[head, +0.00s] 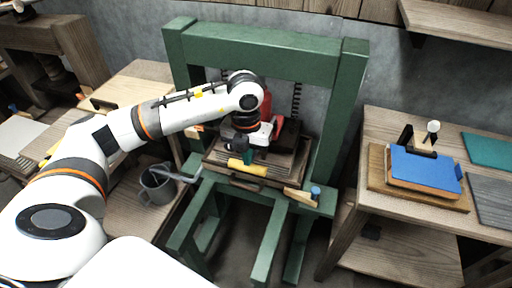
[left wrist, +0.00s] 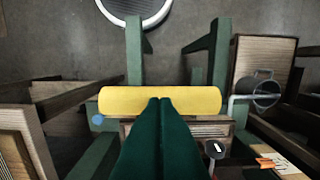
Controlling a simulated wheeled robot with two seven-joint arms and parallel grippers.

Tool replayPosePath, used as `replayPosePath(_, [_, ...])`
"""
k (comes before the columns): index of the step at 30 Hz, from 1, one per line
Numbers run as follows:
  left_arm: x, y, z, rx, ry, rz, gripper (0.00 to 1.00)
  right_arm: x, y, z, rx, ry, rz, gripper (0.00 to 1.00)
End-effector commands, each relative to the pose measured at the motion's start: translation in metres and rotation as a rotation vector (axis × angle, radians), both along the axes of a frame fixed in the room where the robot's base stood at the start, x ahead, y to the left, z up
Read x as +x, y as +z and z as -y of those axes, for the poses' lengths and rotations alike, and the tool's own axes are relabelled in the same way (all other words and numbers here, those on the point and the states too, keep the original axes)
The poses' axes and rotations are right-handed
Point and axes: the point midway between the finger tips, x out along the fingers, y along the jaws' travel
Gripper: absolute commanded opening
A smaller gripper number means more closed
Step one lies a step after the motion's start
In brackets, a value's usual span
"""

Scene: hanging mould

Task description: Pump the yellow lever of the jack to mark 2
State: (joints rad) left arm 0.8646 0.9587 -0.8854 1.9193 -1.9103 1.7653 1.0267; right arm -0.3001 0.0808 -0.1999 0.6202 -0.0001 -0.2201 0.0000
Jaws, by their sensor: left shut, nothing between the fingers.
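The yellow lever (head: 240,165) is a thick bar lying crosswise at the front of the green press frame (head: 350,100). It spans the middle of the left wrist view (left wrist: 125,100). My left gripper (head: 248,156) is shut and empty, its green fingers together just by the lever. In the left wrist view the fingertips (left wrist: 160,101) overlap the lever's middle; I cannot tell whether they touch it. A red part (head: 266,105), perhaps of the jack, shows behind my wrist; most of the jack is hidden. I cannot read the marks. My right gripper is not in view.
A wooden block (head: 298,196) and a blue cylinder (head: 315,192) are at the frame's front right. The right table holds a blue-topped block (head: 425,168) on a board. Floor is open before the frame.

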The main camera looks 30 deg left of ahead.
Motion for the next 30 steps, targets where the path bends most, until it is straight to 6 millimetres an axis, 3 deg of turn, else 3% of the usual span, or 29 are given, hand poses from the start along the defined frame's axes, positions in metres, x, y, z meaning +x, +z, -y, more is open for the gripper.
replayPosePath(1, [0.000, -0.012, 0.000, 0.000, 0.000, 0.000, 0.00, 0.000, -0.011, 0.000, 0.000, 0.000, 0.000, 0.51])
replayPosePath(30, [0.000, -0.119, 0.000, 0.001, 0.000, -0.002, 0.00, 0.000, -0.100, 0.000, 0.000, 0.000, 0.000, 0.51])
